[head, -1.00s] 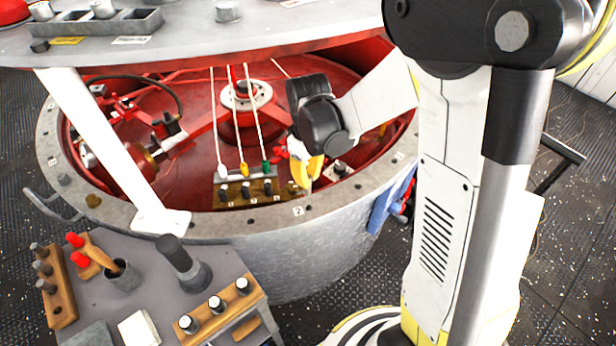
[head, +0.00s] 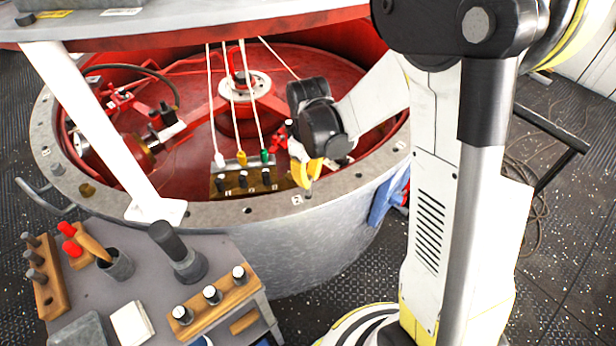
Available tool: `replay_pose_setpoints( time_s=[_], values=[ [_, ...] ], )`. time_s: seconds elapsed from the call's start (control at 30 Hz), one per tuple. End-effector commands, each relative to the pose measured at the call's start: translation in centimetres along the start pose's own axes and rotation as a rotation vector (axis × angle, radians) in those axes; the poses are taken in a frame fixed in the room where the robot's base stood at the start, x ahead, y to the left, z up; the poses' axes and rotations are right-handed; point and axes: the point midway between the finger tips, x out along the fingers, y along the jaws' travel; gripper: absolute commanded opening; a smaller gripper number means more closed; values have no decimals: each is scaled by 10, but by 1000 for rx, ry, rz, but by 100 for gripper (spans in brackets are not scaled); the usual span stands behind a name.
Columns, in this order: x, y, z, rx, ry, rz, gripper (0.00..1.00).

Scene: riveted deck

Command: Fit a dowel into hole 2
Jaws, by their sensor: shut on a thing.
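My gripper (head: 310,176) has yellow fingers and is at the near right part of the grey ring-shaped rim (head: 225,213). It is shut on a small dowel (head: 308,188), of which only a short greyish lower part shows below the fingers. The dowel points down at the rim, just right of the white label 2 (head: 297,200). Hole 2 itself is hard to make out beneath the dowel. I cannot tell whether the dowel's tip is above the hole or in it.
A wooden block (head: 222,300) with three dark, silver-topped dowels stands on the grey bench (head: 150,270). A darker rack (head: 43,285) is at left. Inside the red drum, a block with black knobs (head: 243,182) and hanging cords is close left of my gripper. A white strut (head: 100,125) rises at left.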

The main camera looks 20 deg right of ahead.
Motion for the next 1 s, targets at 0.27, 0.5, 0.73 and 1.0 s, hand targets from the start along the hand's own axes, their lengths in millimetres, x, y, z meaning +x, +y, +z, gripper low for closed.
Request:
replay_pose_setpoints(
  time_s=[0.27,0.5,0.73,1.0],
  values=[
    [2,0,0,0,0,0,0],
    [8,0,0,0,0,0,0],
    [12,0,0,0,0,0,0],
    [18,0,0,0,0,0,0]
  ],
)
